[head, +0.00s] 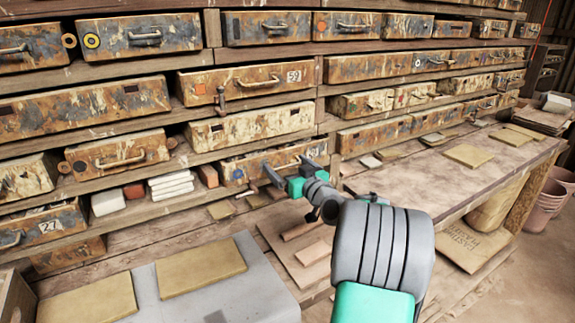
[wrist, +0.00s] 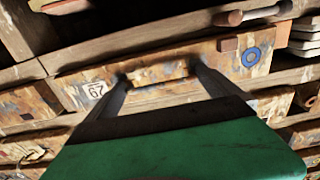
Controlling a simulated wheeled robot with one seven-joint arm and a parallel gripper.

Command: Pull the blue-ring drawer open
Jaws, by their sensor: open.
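The blue-ring drawer (head: 258,158) is a rusty, paint-worn drawer in a lower row of the rack, and looks closed in its slot. Its blue ring (head: 238,174) is at the left of its front. The wrist view shows the drawer front (wrist: 222,72) with the blue ring (wrist: 251,57) at right and a white number label (wrist: 95,90) at left. My gripper (head: 288,166) is open at this drawer's front. In the wrist view its dark fingers (wrist: 157,71) stand apart at the two sides of the handle's middle. Whether they touch the handle cannot be told.
More rusty drawers surround it, including an orange-square drawer (head: 245,82) above. White tiles (head: 171,186) and a reddish block (head: 208,175) lie on the shelf to its left. A wooden bench (head: 450,190) with tan tiles is at right. A grey surface (head: 215,300) with two tiles is in front.

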